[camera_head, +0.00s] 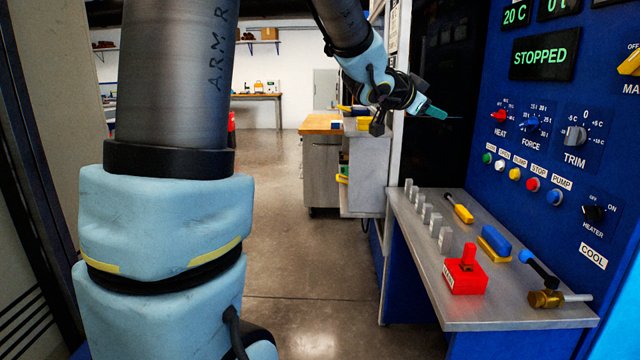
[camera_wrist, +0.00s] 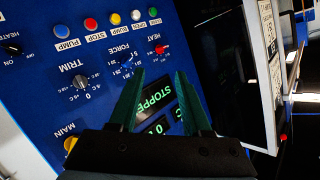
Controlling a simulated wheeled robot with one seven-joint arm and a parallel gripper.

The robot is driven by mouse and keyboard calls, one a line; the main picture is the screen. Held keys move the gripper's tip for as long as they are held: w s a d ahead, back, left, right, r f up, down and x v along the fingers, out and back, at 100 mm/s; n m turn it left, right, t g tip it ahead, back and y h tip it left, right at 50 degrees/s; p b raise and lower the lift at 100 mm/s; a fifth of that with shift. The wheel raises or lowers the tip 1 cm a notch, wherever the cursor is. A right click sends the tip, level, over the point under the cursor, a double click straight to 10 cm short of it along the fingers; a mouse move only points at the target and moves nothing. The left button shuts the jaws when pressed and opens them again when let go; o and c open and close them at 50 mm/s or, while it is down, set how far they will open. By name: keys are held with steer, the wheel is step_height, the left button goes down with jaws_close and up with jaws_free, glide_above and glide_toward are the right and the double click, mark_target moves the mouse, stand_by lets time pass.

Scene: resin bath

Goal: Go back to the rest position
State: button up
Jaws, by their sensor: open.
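My gripper (camera_head: 432,111) is held up in the air in front of the blue control panel, above the back end of the grey shelf. In the wrist view its two green fingers (camera_wrist: 158,100) are spread apart with nothing between them. The panel's display (camera_head: 543,56) reads STOPPED and shows between the fingers in the wrist view. The arm reaches forward from the left and bends down to the gripper. No rest position is marked in either view.
The grey shelf (camera_head: 490,310) below holds several metal blocks, a yellow-handled tool (camera_head: 461,211), a blue-and-yellow brush (camera_head: 494,241), a red block (camera_head: 465,275) and a brass valve (camera_head: 546,298). Knobs and buttons stick out of the panel (camera_head: 610,165). The floor (camera_head: 300,260) at centre is clear.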

steer(key=s+a+f+n+g+y+p, duration=0.1)
steer(key=a+f+n+y, duration=0.3)
steer(key=a+f, duration=0.45)
steer(key=s+a+f+n+y+p, duration=0.1)
steer(key=a+f+n+y, duration=0.35)
steer(key=a, duration=0.75)
steer(key=s+a+f+n+g+y, duration=0.1)
steer(key=s+a+f+n+g, duration=0.1)
steer(key=s, duration=0.3)
steer(key=s+a+f+n+g, duration=0.1)
steer(key=s+a+f+g, duration=0.1)
steer(key=s+a+f, duration=0.2)
steer(key=s+a+f+n+g+y+p, duration=0.1)
steer(key=s+a+f+n+g, duration=0.1)
steer(key=s+a, duration=0.3)
steer(key=s+f+g, duration=0.1)
steer(key=s, duration=0.2)
steer(key=shift+s+f+n+y, duration=0.25)
steer(key=shift+f+n+y, duration=0.1)
steer(key=shift+f, duration=0.05)
steer(key=shift+d, duration=0.1)
